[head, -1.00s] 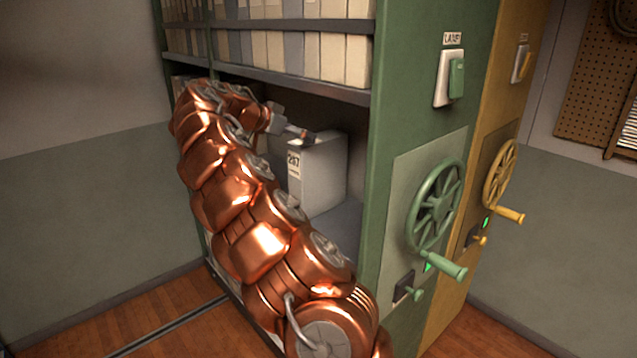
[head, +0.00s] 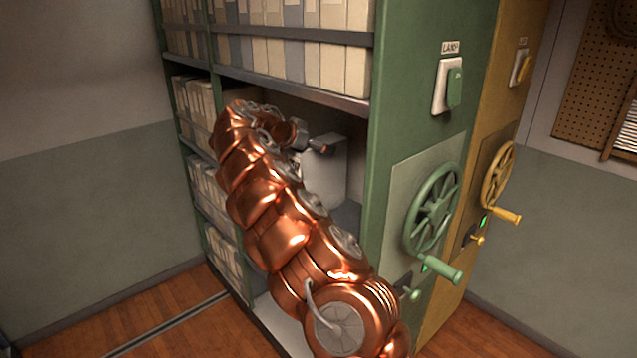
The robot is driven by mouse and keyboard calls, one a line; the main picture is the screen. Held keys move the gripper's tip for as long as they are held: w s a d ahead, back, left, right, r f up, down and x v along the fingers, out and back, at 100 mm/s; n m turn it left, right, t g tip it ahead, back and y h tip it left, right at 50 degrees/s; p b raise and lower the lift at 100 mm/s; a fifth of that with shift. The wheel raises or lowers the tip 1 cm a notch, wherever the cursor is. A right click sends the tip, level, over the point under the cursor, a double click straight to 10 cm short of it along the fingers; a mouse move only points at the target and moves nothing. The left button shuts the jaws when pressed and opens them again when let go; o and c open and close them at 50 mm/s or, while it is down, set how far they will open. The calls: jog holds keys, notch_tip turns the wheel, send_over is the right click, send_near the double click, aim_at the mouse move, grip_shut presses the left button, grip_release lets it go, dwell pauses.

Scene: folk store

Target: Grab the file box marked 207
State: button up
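The file box (head: 328,169) is a light grey box standing upright on a shelf inside the green shelving unit (head: 425,60). Its marked front is hidden behind my copper arm now; the earlier frame shows a label that looks like 207 on it. My gripper (head: 318,148) is at the top of the box, at the far end of my arm. Only a small part of it shows, and I cannot tell whether its fingers are apart or closed on the box.
Rows of files (head: 290,55) fill the upper shelves, and more files (head: 208,185) stand in the left bay. A green handwheel (head: 434,210) and a lamp switch (head: 453,86) are on the end panel. A yellow unit (head: 497,110) stands behind. The floor at left is clear except for a rail (head: 170,325).

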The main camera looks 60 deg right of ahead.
jog(key=shift+c, duration=0.4)
grip_shut()
dwell(0.5)
